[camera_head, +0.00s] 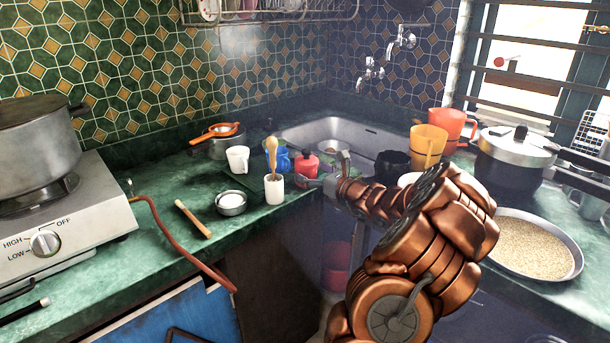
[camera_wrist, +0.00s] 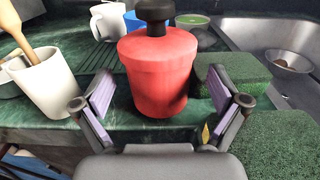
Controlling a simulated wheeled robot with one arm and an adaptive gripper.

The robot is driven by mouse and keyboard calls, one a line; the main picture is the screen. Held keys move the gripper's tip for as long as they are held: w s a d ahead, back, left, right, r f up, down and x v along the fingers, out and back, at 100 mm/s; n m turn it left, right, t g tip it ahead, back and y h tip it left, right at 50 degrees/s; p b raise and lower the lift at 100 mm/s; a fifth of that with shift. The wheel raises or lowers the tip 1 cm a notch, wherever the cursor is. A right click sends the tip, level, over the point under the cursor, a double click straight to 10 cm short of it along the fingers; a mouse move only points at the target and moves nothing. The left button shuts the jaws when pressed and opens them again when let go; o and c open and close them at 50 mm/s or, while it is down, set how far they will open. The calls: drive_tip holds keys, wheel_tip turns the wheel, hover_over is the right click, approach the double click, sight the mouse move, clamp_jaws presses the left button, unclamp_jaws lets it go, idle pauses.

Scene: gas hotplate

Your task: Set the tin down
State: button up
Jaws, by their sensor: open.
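The red tin (camera_head: 304,165) with a black knob stands upright on the green counter near the sink's front edge. In the wrist view the tin (camera_wrist: 158,75) is large and appears to rest on the counter. My gripper (camera_head: 318,183) is beside the tin in the head view. In the wrist view my gripper (camera_wrist: 160,103) is open, with one purple-padded finger on each side of the tin's lower part. A gap shows between each pad and the tin. The tin's far side is hidden.
A white cup with wooden utensils (camera_head: 275,190) stands left of the tin, with a blue mug (camera_head: 282,160) behind. A green block (camera_wrist: 238,68) sits close on its right. The sink (camera_head: 345,134) lies behind. Counter at front left (camera_head: 165,262) is partly free.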

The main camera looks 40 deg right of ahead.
sight(306, 150)
drive_tip(key=shift+w+f, duration=0.1)
drive_tip(key=shift+w, duration=1.15)
drive_tip(key=shift+c, duration=0.3)
drive_tip(key=c, duration=1.7)
wheel_tip(306, 150, up, 10)
drive_tip(key=shift+r+p, duration=0.1)
drive_tip(key=shift+p, duration=0.45)
drive_tip(key=shift+c, duration=0.2)
